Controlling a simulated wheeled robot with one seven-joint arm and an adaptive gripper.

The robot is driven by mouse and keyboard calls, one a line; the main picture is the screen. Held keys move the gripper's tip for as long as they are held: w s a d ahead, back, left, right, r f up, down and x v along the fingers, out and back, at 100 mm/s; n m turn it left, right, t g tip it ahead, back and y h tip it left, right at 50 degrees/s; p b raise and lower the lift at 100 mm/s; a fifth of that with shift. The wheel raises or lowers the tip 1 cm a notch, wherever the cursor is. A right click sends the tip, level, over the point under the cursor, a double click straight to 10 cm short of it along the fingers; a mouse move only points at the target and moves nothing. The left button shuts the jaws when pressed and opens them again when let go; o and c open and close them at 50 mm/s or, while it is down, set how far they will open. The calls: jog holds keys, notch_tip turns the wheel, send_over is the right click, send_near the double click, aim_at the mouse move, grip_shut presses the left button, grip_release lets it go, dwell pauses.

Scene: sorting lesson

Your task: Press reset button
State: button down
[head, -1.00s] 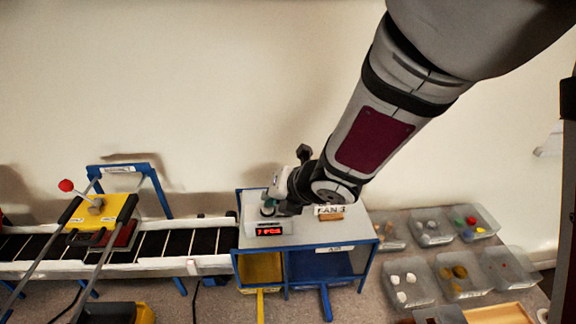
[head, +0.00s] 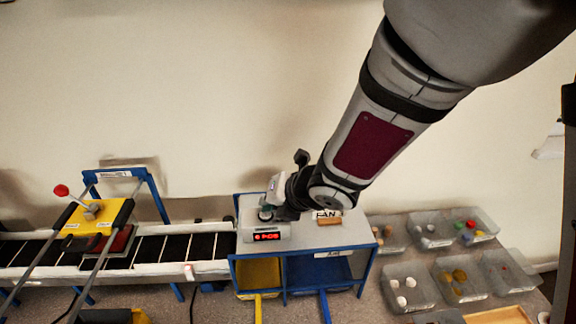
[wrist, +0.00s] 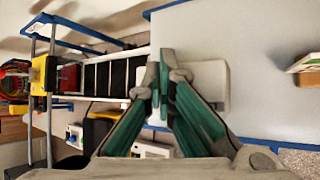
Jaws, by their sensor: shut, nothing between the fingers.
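A white counter box (head: 277,234) with a red lit display (head: 267,237) sits on the grey table at the left end, beside the conveyor. My gripper (head: 266,214) is over the top of this box, with its fingers pointing down at it. In the wrist view, my green-sided fingers (wrist: 164,66) are closed together with nothing between them, over the white box (wrist: 212,76). No reset button can be made out; the fingers cover part of the box top. Whether the fingertips touch the box is unclear.
The conveyor (head: 170,247) runs left from the table (head: 345,244), with a yellow lever unit (head: 92,215) over it. A FAN label (head: 327,214) and a wooden block (head: 329,222) lie right of my gripper. Clear bins (head: 408,288) of small items stand at right.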

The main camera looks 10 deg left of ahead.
jog(key=shift+r+p, duration=0.5)
jog(key=shift+r, duration=0.3)
jog(key=shift+r+p, duration=2.15)
jog(key=shift+r, duration=0.35)
jog(key=s+d+r+m+t+h, duration=0.1)
jog(key=d+r+m+h, duration=0.1)
jog(key=d+r+m, duration=0.5)
jog(key=s+d+r+m+t+h, duration=0.1)
jog(key=d+r+m+h, duration=0.1)
jog(key=d+m, duration=0.55)
jog(key=s+d+r+m+t+h, duration=0.1)
jog(key=d+r+m+h, duration=0.1)
jog(key=d+r+m, duration=0.5)
jog(key=s+d+m+g, duration=0.1)
jog(key=s+d+m, duration=0.2)
jog(key=s+m, duration=0.2)
jog(key=s+d+m+g, duration=0.1)
jog(key=s+d+m, duration=0.2)
jog(key=s, duration=0.6)
jog(key=s+d+m+g+h, duration=0.1)
jog(key=s+d+m, duration=0.2)
jog(key=s+m, duration=0.4)
jog(key=shift+d, duration=0.3)
